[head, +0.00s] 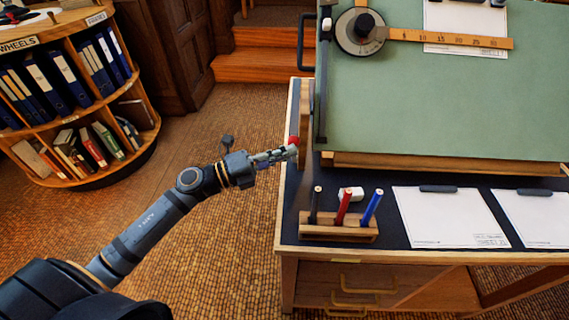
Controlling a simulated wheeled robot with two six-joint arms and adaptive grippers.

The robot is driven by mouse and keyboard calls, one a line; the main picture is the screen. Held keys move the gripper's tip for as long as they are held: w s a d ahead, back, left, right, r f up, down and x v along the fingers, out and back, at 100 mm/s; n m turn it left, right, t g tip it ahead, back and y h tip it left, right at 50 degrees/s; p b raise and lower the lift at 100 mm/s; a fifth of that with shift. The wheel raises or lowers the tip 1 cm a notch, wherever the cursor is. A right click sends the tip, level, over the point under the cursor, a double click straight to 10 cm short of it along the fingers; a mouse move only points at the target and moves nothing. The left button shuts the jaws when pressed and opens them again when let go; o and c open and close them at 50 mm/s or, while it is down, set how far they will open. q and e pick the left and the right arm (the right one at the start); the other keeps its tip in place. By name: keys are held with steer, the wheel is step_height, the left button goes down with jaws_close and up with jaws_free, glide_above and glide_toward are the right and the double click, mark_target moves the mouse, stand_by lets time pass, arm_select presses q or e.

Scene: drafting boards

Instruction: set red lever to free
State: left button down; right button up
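A small red knob (294,140), which looks like the red lever's end, shows at the left side of the drafting desk, beside the board's lower left corner. The rest of the lever and any "free" marking are hidden or too small to make out. My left gripper (291,151) reaches in from the left with its fingertips at the red knob, overlapping its lower part in the picture. I cannot tell whether the fingers touch or hold it. My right gripper is not in view.
The tilted green drafting board (430,110) has a black handle (302,45) at its left edge. A bookshelf (75,100) stands left; the floor between is clear.

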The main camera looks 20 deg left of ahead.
arm_select(q)
steer(key=shift+w+a+r+p, duration=0.2)
steer(key=shift+w+r+p, duration=0.25)
steer(key=shift+w, duration=0.3)
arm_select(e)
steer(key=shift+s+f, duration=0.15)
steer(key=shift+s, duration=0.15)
arm_select(q)
steer(key=shift+r, duration=0.1)
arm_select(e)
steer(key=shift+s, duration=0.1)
